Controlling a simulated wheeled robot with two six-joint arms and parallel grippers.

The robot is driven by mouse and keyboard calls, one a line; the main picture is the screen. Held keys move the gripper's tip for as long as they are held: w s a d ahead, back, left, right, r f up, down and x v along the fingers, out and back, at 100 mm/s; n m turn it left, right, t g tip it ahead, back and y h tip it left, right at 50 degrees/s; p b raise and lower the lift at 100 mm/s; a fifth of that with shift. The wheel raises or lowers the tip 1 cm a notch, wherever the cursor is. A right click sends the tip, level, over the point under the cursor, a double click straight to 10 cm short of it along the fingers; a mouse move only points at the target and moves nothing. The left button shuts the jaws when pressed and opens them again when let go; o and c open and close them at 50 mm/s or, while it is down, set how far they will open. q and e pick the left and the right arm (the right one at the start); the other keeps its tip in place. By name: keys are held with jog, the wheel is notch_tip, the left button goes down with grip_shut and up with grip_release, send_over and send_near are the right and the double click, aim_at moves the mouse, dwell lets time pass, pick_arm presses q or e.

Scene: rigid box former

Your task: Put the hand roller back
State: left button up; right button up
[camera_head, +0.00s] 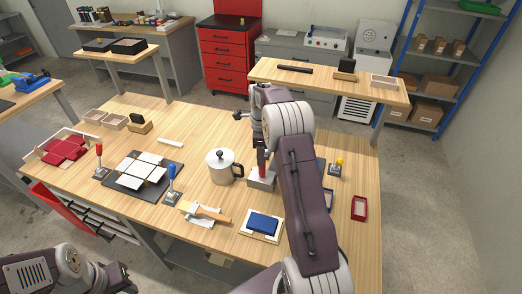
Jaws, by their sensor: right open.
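A tool with an orange-brown wooden handle (217,215), which looks like the hand roller, lies at the front middle of the wooden table. It rests over or against a pale metal-and-white piece (202,221); I cannot tell whether it is seated in it. My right gripper (240,116) is small and partly hidden by its own wrist, over the back middle of the table. It is open, with nothing seen in it, and well away from the tool. My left gripper (118,277) is at the bottom left, off the table; its jaws are not clear.
A lidded metal pot (224,167) stands mid-table. A red-handled block (261,179) is beside my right arm. A dark board with white panels (143,173) lies between red and blue levers. A blue pad (263,223) is at the front.

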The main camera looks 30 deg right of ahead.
notch_tip(320, 180, up, 4)
jog(key=shift+a, duration=0.1)
jog(key=s+a+f+n, duration=0.2)
jog(key=s+a+n, duration=0.6)
jog(key=s+n, duration=0.3)
jog(key=s+a+f+n+t, duration=0.1)
jog(key=s+a+f+n, duration=0.1)
jog(key=s+a+n, duration=0.6)
jog(key=s+n, duration=0.3)
jog(key=n, duration=0.2)
jog(key=shift+a+f+n, duration=0.25)
jog(key=shift+f+n, duration=0.05)
